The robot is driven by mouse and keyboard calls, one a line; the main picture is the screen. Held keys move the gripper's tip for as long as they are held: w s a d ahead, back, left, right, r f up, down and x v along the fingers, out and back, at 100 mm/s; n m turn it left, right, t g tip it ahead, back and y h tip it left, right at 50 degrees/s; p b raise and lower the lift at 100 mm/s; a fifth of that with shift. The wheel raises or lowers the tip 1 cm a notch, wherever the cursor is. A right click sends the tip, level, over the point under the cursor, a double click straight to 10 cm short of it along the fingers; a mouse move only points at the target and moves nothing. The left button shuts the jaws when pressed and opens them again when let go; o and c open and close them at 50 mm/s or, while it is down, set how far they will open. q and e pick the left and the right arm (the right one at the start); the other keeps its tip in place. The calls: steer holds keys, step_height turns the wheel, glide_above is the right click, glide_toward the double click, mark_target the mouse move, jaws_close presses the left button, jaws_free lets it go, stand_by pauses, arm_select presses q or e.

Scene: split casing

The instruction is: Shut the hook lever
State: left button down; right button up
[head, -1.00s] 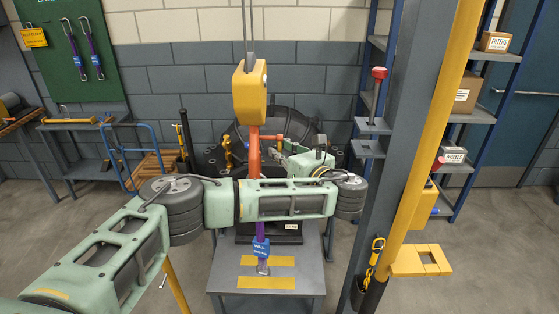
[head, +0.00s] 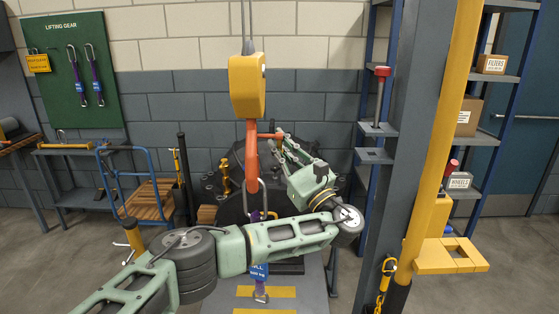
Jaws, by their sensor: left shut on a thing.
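The orange-red hook (head: 251,160) hangs under a yellow hoist block (head: 246,86) on a cable. Its hook lever (head: 267,135) is a short orange-red bar sticking out to the right from the hook's upper part. My left gripper (head: 281,137) is at the lever's right end and shut on it; the fingertips are small and partly hidden. A metal link (head: 254,196) of a purple sling shows at the hook's lower end. The sling's blue tag (head: 259,271) hangs below, partly behind my left arm. Whether the lever is fully shut I cannot tell. My right gripper is not in view.
A dark round casing (head: 300,146) stands behind the hook. A grey table with yellow stripes (head: 265,291) lies below. A grey and yellow post (head: 425,140) and shelves limit the right side. A blue cart (head: 148,195) stands at the left.

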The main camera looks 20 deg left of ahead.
arm_select(q)
steer(key=shift+y, duration=0.3)
steer(key=c, duration=1.8)
jaws_free()
steer(key=v, duration=1.2)
steer(key=shift+r, duration=0.1)
